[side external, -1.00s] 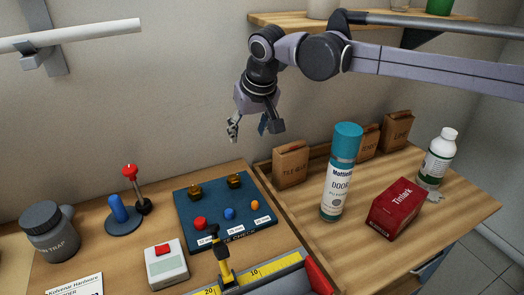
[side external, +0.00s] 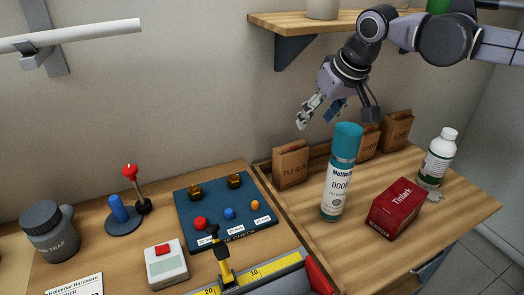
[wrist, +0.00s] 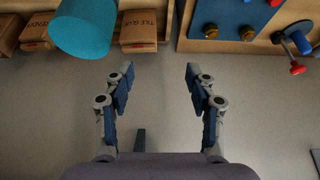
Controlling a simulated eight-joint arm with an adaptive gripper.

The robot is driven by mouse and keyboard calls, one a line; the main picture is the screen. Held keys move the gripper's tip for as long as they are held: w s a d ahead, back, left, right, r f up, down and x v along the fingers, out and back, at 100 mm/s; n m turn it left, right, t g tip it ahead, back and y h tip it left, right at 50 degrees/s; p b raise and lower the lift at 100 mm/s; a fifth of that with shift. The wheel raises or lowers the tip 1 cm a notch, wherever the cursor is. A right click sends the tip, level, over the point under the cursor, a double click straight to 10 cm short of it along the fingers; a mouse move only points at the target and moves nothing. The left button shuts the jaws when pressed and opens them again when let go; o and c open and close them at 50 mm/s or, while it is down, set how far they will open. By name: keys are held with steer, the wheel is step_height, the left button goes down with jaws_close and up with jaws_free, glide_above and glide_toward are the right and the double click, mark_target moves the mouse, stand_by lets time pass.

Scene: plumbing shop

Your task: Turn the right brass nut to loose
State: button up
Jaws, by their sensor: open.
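Two brass nuts sit along the back edge of a blue check board in the side view. The right brass nut (side external: 235,181) shows in the wrist view, which is turned around, as the left one (wrist: 210,30). The left brass nut (side external: 194,192) is beside it; both stand on the blue board (side external: 183,222). My gripper (side external: 340,110) hangs in the air above the paper bags, right of the board and apart from both nuts. In the wrist view its fingers (wrist: 159,75) are spread with nothing between them.
A tall teal-capped spray can (side external: 341,172) stands below and near my gripper. Paper bags (side external: 291,164), a red box (side external: 395,208) and a white bottle (side external: 437,158) stand on the right. A red-topped lever (side external: 131,172) is left of the board. A shelf (side external: 290,22) hangs above.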

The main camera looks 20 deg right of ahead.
steer(key=shift+s+d, duration=0.35)
steer(key=m, duration=0.1)
glide_toward(234, 177)
steer(key=shift+g+h, duration=0.4)
steer(key=x, duration=0.8)
steer(key=shift+w+a+f, duration=0.15)
steer(key=shift+w+a, duration=0.2)
steer(key=shift+a, duration=0.05)
steer(key=shift+c, duration=0.3)
steer(key=c, duration=1.1)
